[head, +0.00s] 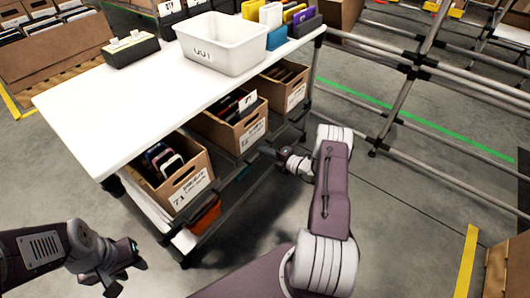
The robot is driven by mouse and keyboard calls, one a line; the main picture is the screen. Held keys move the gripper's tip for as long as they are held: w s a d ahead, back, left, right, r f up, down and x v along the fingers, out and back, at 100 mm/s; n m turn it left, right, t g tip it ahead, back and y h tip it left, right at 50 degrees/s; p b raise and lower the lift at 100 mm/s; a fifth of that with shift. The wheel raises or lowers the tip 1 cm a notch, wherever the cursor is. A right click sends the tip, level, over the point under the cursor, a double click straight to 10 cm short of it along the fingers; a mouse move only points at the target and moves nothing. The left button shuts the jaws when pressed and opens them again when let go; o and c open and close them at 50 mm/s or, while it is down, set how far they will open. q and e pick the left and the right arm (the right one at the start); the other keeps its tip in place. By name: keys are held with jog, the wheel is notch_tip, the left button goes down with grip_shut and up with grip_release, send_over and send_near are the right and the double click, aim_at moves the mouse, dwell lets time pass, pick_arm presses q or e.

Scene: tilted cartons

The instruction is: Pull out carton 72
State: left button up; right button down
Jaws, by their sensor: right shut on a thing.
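Several brown cartons sit tilted on the shelf under the white table. The front left one (180,180) has a label that reads 71. The middle one, carton 72 by its place (222,132), holds dark and light flat items; its label is too small to read surely. My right gripper (282,156) is beside the front right of the middle carton, shut on it as far as I can tell; its fingertips are small and dark. My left gripper (132,271) is open and empty, low at the front left, apart from the cartons.
A white bin (222,42), a dark box (131,48) and coloured holders (279,24) stand on the white table (120,105). A third carton (285,86) is at the back right. A grey pipe rack stands at the right.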

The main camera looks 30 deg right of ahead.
dwell(0.6)
jog(key=f+v, duration=0.3)
jog(key=v, duration=1.2)
jog(key=s+f+p+v, duration=0.1)
jog(key=f+v, duration=0.2)
jog(key=v, duration=1.3)
jog(key=shift+s+d+f, duration=0.35)
jog(key=shift+s+d, duration=0.05)
jog(key=shift+d, duration=0.1)
jog(key=c, duration=1.5)
grip_release()
